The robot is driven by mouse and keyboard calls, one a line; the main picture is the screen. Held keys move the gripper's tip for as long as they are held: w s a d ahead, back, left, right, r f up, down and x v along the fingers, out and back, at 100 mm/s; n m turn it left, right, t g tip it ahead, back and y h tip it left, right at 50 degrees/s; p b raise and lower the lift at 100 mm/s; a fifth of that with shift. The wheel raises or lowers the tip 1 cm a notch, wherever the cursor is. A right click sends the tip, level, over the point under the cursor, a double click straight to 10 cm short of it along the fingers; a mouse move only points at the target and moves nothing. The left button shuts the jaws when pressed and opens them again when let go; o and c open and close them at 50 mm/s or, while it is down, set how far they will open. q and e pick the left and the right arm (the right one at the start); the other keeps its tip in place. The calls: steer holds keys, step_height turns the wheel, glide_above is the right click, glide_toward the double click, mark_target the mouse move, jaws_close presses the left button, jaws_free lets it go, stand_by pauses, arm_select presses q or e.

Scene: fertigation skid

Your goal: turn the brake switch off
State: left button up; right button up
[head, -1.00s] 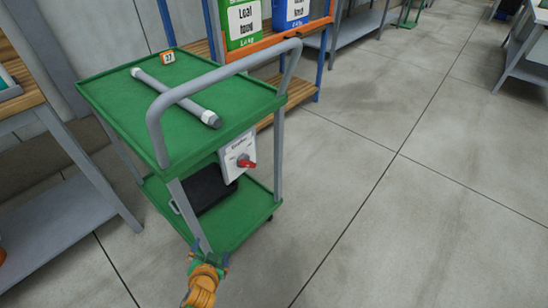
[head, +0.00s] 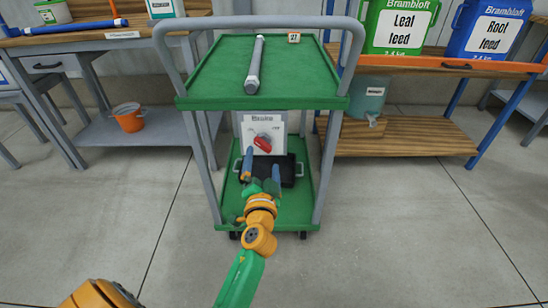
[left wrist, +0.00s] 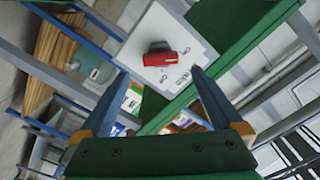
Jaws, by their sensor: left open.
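The brake switch is a red knob (head: 262,142) on a white panel (head: 250,125) headed "Brake", on the near end of the green cart, below its top shelf. The knob lies roughly sideways across the panel; the small marks beside it are too small to read. My left gripper (head: 262,168) is open and empty, just in front of the panel and slightly below the knob. In the left wrist view the red knob (left wrist: 167,58) shows between and beyond the open fingertips (left wrist: 160,75), apparently untouched. My right gripper is out of view.
A black case (head: 290,172) sits on the lower shelf. Benches stand either side; the floor in front is clear.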

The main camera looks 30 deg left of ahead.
mark_target(263, 148)
arm_select(q)
steer(key=x, duration=0.5)
steer(key=shift+a+f, duration=0.15)
steer(key=shift+a, duration=0.15)
steer(key=shift+w+a, duration=0.15)
steer(key=shift+w, duration=0.3)
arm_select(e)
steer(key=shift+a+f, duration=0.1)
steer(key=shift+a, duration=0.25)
arm_select(q)
steer(key=shift+c, duration=0.2)
steer(key=c, duration=1.3)
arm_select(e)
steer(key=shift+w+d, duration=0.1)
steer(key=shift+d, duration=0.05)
